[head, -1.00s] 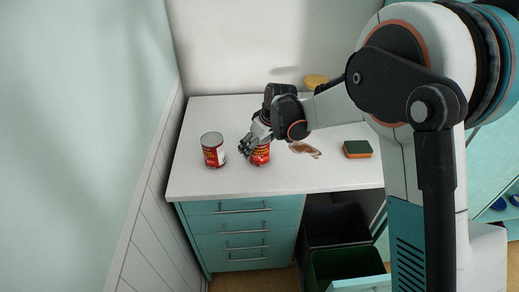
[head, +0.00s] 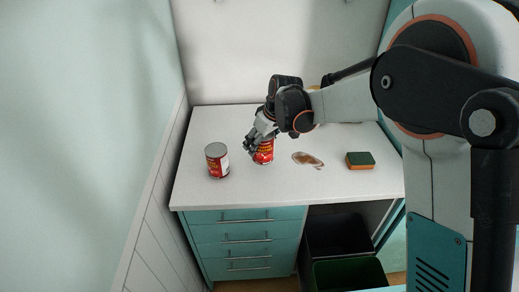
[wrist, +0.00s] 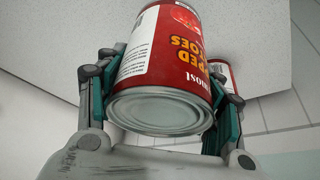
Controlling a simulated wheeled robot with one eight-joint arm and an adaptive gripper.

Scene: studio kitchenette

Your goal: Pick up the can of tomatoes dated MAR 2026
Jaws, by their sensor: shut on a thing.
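My gripper (head: 257,142) is shut on a red tomato can (head: 264,152) with yellow lettering and a white label panel. In the wrist view this held can (wrist: 180,55) sits between the two fingers, its plain metal end (wrist: 158,110) towards the camera. In the head view the fingers cover its upper part, and it appears slightly above the counter. A second, similar red can (head: 217,161) stands upright on the counter to the left, apart from the gripper. It shows partly behind the held can in the wrist view (wrist: 222,72). I can read no date on either can.
The white counter (head: 300,190) has a brown spill (head: 308,159) right of the held can. A green and orange sponge (head: 360,161) lies farther right. Walls stand behind and left. Drawers (head: 245,241) and dark bins (head: 335,235) are below.

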